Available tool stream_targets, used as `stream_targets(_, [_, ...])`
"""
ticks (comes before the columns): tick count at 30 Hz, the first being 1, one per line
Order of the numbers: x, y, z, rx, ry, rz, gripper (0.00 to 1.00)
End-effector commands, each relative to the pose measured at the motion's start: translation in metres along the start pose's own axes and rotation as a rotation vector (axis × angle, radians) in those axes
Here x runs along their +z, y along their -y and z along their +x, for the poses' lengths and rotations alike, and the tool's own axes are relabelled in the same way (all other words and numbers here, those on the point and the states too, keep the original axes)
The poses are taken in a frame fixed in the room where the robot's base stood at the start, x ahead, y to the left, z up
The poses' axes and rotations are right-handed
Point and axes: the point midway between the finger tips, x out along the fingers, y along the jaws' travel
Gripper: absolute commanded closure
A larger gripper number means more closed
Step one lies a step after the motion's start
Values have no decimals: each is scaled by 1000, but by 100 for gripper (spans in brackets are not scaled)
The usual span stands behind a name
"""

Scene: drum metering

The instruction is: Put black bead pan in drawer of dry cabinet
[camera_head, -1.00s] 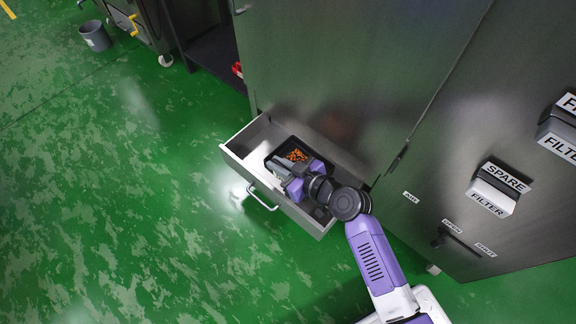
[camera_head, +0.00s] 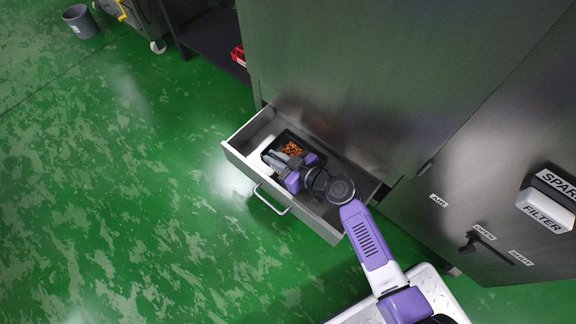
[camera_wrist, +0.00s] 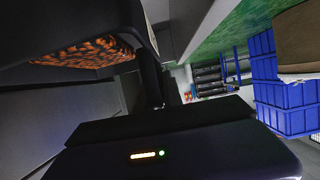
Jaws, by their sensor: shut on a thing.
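The black bead pan (camera_head: 305,142) holds orange beads (camera_head: 292,149) and sits inside the open drawer (camera_head: 333,234) of the dry cabinet (camera_head: 370,80), toward the drawer's left end. In the wrist view the pan (camera_wrist: 148,28) is close and tilted in the picture, with its beads (camera_wrist: 90,50) at upper left. My gripper (camera_head: 277,161) reaches into the drawer from the right and is shut on the pan's near side. The fingertips are partly hidden, and I cannot tell whether the pan rests on the drawer floor.
A white object (camera_head: 264,150) lies in the drawer beside the pan. The drawer handle (camera_head: 270,203) sticks out over clear green floor. A grey bin (camera_head: 80,21) stands far left. A filter box (camera_head: 547,203) is on the panel at right. Blue crates (camera_wrist: 285,85) show in the wrist view.

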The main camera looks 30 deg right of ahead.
Motion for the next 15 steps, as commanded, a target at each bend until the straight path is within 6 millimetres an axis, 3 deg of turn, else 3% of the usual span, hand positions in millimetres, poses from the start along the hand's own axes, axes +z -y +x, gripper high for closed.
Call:
stream_targets(1, [13, -1, 6, 1, -1, 2, 100])
stream_targets(4, [24, -1, 11, 1, -2, 0, 100])
stream_targets(10, [31, -4, 12, 3, -4, -1, 100])
stream_targets(15, [38, -26, -2, 5, -3, 0, 100])
